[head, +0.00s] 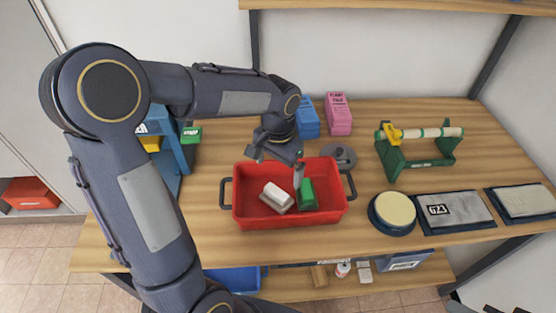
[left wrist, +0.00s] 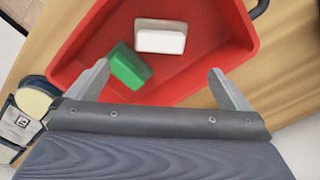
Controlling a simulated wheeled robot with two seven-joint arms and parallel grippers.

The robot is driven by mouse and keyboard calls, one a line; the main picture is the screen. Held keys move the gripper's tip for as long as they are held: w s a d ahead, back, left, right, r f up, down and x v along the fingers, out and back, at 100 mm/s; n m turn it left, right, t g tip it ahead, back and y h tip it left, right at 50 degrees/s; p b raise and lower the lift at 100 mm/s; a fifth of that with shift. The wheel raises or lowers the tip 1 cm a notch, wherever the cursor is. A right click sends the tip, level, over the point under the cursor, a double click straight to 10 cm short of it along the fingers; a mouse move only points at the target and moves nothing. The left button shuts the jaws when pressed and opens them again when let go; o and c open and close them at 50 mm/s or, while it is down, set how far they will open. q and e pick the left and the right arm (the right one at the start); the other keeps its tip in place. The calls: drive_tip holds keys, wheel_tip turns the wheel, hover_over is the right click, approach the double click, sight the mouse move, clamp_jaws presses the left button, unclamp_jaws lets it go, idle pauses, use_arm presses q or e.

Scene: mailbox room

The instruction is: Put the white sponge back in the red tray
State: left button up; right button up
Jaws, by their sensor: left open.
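The red tray (head: 255,217) stands on the wooden bench in the head view, with a dark handle at each side. The white sponge (head: 277,196) lies inside it, left of a green block (head: 307,194). My left gripper (head: 277,163) is over the tray's back part, open, with nothing between its fingers. In the left wrist view the sponge (left wrist: 160,38) lies on the tray floor (left wrist: 200,70), beyond the open fingertips (left wrist: 165,75) and apart from them. The green block (left wrist: 129,66) is close to one finger. My right gripper is not in view.
A blue box (head: 307,118) and a pink box (head: 338,114) stand behind the tray. A grey round object (head: 340,156) is at its back right. A green stand with a roll (head: 420,148) and a cream-topped round pad (head: 394,210) are to the right. A blue rack (head: 174,140) is left.

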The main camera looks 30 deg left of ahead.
use_arm(q)
drive_tip(key=s+r+n+t+h, duration=0.2)
drive_tip(key=s+r, duration=0.4)
drive_tip(key=s, duration=0.2)
drive_tip(key=s+d+n+t+h, duration=0.1)
drive_tip(key=s+d+n+t, duration=0.1)
drive_tip(key=s, duration=0.8)
drive_tip(key=shift+s+d+t+h, duration=0.2)
drive_tip(key=shift+s+t+h, duration=0.2)
drive_tip(key=shift+t, duration=0.4)
